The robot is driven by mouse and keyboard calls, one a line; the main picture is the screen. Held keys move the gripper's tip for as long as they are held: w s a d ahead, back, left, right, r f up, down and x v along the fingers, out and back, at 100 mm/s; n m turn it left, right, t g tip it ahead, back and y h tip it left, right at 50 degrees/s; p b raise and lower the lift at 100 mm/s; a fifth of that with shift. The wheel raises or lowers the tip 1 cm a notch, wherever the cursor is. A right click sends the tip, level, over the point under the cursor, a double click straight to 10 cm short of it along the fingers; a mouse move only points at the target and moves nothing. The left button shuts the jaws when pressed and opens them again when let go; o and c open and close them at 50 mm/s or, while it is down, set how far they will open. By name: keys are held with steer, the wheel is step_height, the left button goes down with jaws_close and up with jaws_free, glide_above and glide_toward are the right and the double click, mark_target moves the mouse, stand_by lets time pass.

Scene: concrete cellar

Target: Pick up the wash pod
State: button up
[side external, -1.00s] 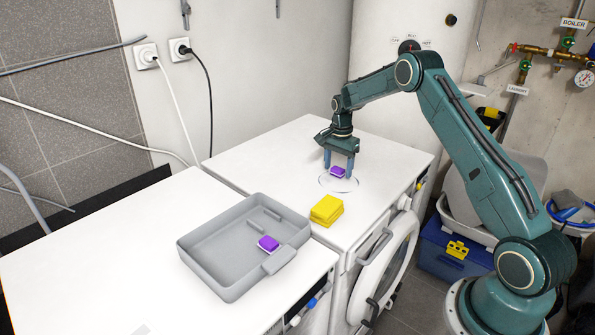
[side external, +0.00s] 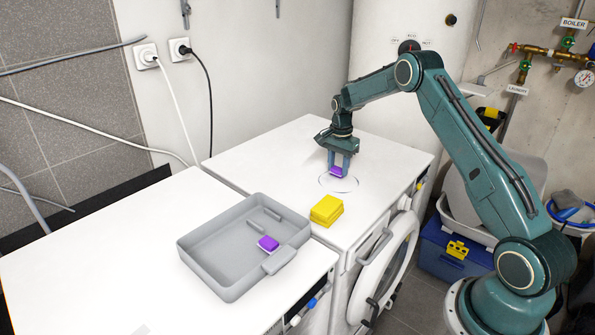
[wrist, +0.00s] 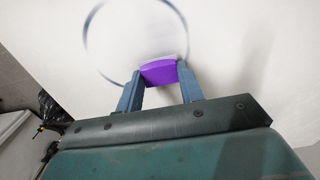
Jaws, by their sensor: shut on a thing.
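A purple wash pod (side external: 337,171) is between the two fingers of my gripper (side external: 339,168), over the drawn ring on the white machine top. In the wrist view the purple pod (wrist: 159,73) is between my gripper's (wrist: 160,85) blue fingers, which are closed on its two sides. I cannot tell whether the pod still touches the surface. A second purple pod (side external: 268,243) with a pale lower part lies inside the grey tray (side external: 206,277), near its right end.
A yellow stacked block (side external: 326,210) stands on the machine top in front of the ring (side external: 353,187). The grey tray is on the neighbouring white top at the left. The back of the machine top (side external: 270,148) is clear.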

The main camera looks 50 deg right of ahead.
mark_target(338, 169)
steer(key=shift+r, duration=0.1)
step_height(338, 169, up, 20)
stand_by(0.6)
stand_by(0.5)
steer(key=w+a+n, duration=0.2)
steer(key=a+n, duration=0.7)
steer(key=a, duration=1.5)
steer(key=s+a+n, duration=0.4)
steer(key=a, duration=0.7)
steer(key=s+a+n, duration=0.5)
steer(key=a, duration=0.5)
steer(key=f, duration=1.5)
steer(key=shift+w+f, duration=0.1)
steer(key=shift+w, duration=0.15)
